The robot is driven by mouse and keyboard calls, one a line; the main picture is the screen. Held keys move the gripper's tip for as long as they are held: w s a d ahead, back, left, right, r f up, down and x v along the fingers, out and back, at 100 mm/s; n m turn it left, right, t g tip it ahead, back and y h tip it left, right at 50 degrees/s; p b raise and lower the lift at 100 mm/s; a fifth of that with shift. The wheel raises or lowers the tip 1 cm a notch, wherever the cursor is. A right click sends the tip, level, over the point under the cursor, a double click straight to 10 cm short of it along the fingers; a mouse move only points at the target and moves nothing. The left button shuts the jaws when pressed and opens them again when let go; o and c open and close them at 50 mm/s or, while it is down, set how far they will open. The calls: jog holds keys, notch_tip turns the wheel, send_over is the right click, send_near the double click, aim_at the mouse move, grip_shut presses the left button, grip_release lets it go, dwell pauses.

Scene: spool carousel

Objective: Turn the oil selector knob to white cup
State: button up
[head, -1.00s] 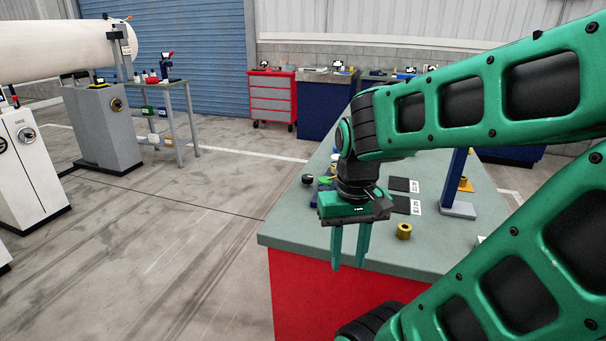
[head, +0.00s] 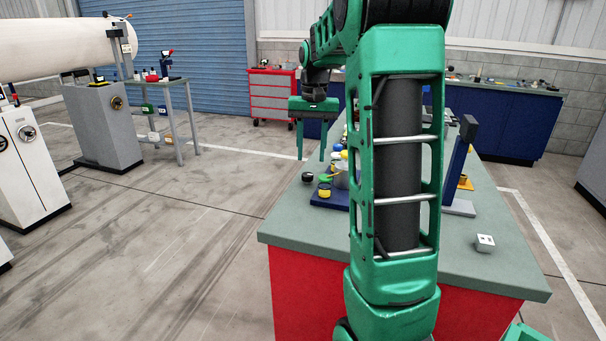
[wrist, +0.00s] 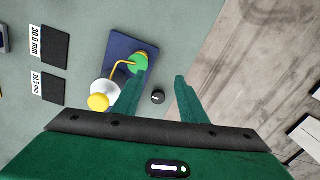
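A small round black knob (head: 307,177) with a white mark stands on the bench beside a blue plate (head: 327,198). In the wrist view the knob (wrist: 157,97) shows between my gripper's fingers, with the blue plate (wrist: 122,47) to its left. On the plate are a green cup (wrist: 139,62), a white round part (wrist: 104,90) and a yellow round part (wrist: 98,103). A yellow bent tube (wrist: 121,64) reaches to the green cup. My gripper (head: 311,158) is open and empty, pointing down above the bench, apart from the knob. My arm hides part of the plate's surroundings.
Two black pads with size labels, one pad (wrist: 54,47) marked 30.0 mm, lie left of the plate. A blue post (head: 458,160) and a small white block (head: 484,243) stand on the bench's right side. Bare floor lies left of the bench (head: 290,232).

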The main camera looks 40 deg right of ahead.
send_near(308, 174)
notch_tip(308, 174, down, 9)
jog(key=shift+w+a+r, duration=0.15)
dwell(0.4)
